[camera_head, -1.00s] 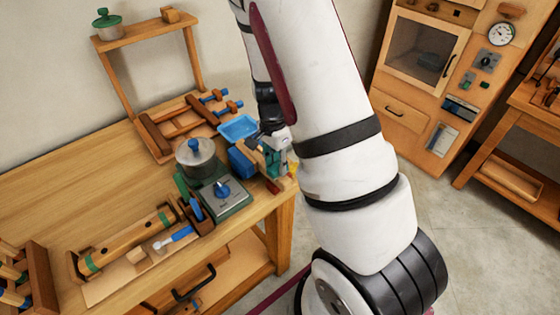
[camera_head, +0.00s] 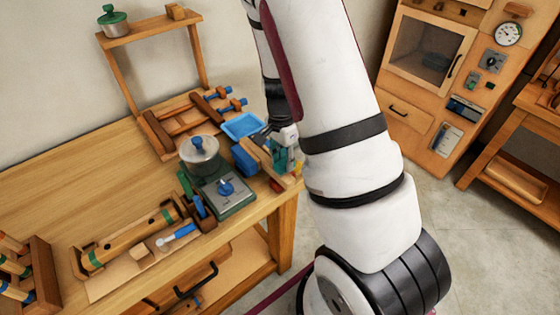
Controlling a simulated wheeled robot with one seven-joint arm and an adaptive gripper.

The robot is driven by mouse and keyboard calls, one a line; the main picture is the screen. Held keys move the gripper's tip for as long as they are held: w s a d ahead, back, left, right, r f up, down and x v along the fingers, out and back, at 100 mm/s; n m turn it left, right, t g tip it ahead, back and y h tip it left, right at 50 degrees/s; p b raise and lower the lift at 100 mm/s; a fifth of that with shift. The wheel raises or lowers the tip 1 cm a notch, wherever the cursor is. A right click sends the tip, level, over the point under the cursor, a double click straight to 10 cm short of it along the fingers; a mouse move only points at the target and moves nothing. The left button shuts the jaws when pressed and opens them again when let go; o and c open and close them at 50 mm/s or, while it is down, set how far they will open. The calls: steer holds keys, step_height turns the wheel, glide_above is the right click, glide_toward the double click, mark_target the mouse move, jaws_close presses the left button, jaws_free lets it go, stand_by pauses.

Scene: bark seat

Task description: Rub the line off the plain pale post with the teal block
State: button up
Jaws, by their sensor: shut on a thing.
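My gripper (camera_head: 286,142) is at the right end of the workbench, low over the bench corner and partly hidden behind my own arm. It is shut on the teal block (camera_head: 281,159), of which only a small part shows. Pale wooden pieces (camera_head: 258,153) stand right beside the block, on its left. I cannot tell which of them is the plain pale post, and no line can be made out at this size. Whether the block touches the wood cannot be told.
A blue box (camera_head: 243,160) and a blue tray (camera_head: 243,125) sit close to the gripper's left. The bench's left middle (camera_head: 75,185) is clear. My arm hides the bench's right side.

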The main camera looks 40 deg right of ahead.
steer(key=shift+w+r+p, duration=0.15)
steer(key=shift+r+p, duration=0.95)
steer(key=shift+r, duration=1.85)
